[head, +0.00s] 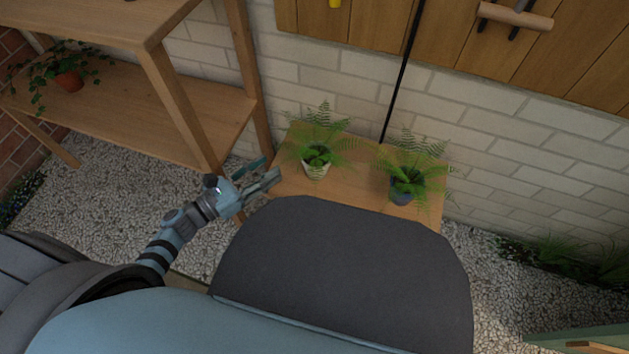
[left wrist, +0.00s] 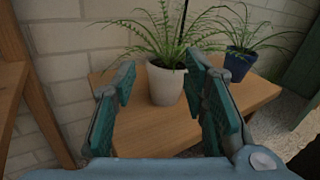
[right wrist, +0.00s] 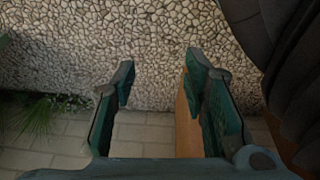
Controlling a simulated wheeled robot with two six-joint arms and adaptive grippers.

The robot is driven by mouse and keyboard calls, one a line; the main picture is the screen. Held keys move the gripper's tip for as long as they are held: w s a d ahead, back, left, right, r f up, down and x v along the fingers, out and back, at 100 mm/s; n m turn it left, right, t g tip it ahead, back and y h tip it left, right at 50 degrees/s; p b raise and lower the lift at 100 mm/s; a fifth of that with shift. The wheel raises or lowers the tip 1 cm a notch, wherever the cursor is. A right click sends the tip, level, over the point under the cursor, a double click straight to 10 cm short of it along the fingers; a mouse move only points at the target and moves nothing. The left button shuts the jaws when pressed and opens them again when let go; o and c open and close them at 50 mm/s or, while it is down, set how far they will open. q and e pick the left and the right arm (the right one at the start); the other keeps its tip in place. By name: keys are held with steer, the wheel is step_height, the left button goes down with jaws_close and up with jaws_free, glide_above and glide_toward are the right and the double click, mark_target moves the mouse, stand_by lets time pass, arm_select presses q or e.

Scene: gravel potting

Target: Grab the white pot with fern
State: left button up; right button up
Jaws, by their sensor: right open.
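The white pot (head: 316,170) with a green fern stands upright on a low wooden bench (head: 290,187). In the left wrist view the white pot (left wrist: 166,84) sits ahead, between and beyond the fingertips. My left gripper (head: 273,172) is at the bench's left end, to the left of the pot. It is open and empty in the left wrist view (left wrist: 160,78), apart from the pot. My right gripper (right wrist: 157,75) is open and empty above the gravel; it does not show in the head view. Fern fronds hang over the white pot's rim.
A blue pot (head: 401,193) with a fern stands on the same bench, to the right. A wooden shelf (head: 185,100) with a terracotta pot (head: 69,81) is on the left. A brick wall (head: 345,92) stands close behind the bench.

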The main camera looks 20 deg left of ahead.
mark_target(314, 144)
arm_select(q)
steer(key=w+d, duration=0.3)
steer(key=w+d+m+b, duration=0.1)
steer(key=w+d, duration=0.2)
steer(key=w, duration=0.1)
steer(key=w+d+m, duration=0.1)
steer(key=w+d, duration=0.2)
steer(key=d, duration=0.1)
steer(key=shift+w+d+r+h+b, duration=0.1)
steer(key=shift+w+r+h+b, duration=0.2)
steer(key=shift+w, duration=0.1)
jaws_close()
arm_select(e)
steer(key=r, duration=0.1)
steer(key=w+r, duration=0.1)
steer(key=r, duration=0.1)
steer(key=shift+w+a+r, duration=0.3)
steer(key=shift+w+r, duration=0.05)
steer(key=shift+w, duration=0.05)
arm_select(q)
steer(key=shift+r, duration=0.1)
